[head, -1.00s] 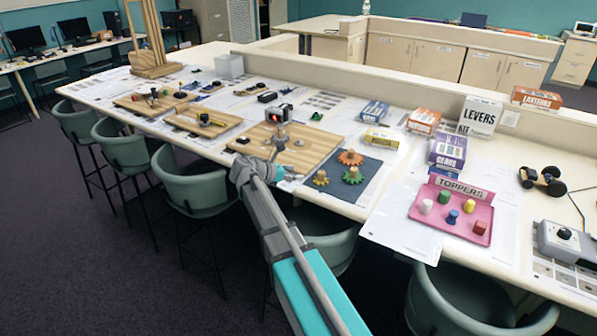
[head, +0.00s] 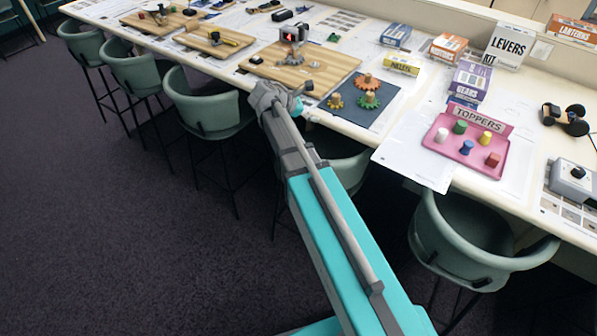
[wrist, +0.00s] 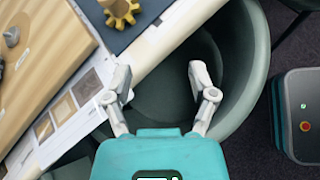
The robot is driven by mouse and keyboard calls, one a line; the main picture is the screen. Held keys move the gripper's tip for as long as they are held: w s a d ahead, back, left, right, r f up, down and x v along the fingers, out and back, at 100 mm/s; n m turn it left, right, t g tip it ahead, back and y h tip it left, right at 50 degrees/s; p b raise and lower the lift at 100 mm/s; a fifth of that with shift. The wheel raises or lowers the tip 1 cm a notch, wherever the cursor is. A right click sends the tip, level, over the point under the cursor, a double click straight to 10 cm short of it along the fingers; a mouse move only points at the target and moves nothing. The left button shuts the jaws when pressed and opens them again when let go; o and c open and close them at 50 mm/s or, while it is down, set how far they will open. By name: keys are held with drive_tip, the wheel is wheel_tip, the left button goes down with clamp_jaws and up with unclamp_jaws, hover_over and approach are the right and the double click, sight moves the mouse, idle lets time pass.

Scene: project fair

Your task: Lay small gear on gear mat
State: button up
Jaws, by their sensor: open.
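The gear mat (head: 385,112) is a dark blue sheet near the table's front edge. Three gears lie on it: an orange one (head: 368,82) at the back, a green one (head: 370,100) and a small mustard-yellow one (head: 336,101) at the front left. The yellow gear also shows at the top of the wrist view (wrist: 119,11), on a corner of the mat. My gripper (wrist: 159,75) is open and empty, over the table's front edge and a green chair seat, short of the gears. In the head view the fingers are small and hard to make out.
A wooden board (head: 300,72) with metal parts lies left of the mat. Right of it are a pink toppers tray (head: 470,155) and several kit boxes, including gears (head: 468,82). Green chairs (head: 205,105) line the table's front edge.

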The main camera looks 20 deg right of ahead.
drive_tip(key=s+a+f+m+y, duration=0.1)
drive_tip(key=s+f+m, duration=0.1)
drive_tip(key=s, duration=0.1)
drive_tip(key=s+a+f+m+y, duration=0.1)
drive_tip(key=s+f+m+y, duration=0.1)
drive_tip(key=s+m, duration=0.1)
drive_tip(key=s+a+f+m+g+y, duration=0.1)
drive_tip(key=s+f+m+y, duration=0.1)
drive_tip(key=s+m, duration=0.1)
drive_tip(key=shift+s+a, duration=0.25)
drive_tip(key=shift+s, duration=0.55)
drive_tip(key=s+a+f+m+g+y, duration=0.1)
drive_tip(key=s+a+f+m+y, duration=0.1)
drive_tip(key=s+a+m+y, duration=0.3)
drive_tip(key=s+a+m, duration=0.1)
drive_tip(key=s+m, duration=0.2)
drive_tip(key=s, duration=0.1)
drive_tip(key=shift+a+m+y, duration=0.3)
drive_tip(key=shift+y, duration=0.1)
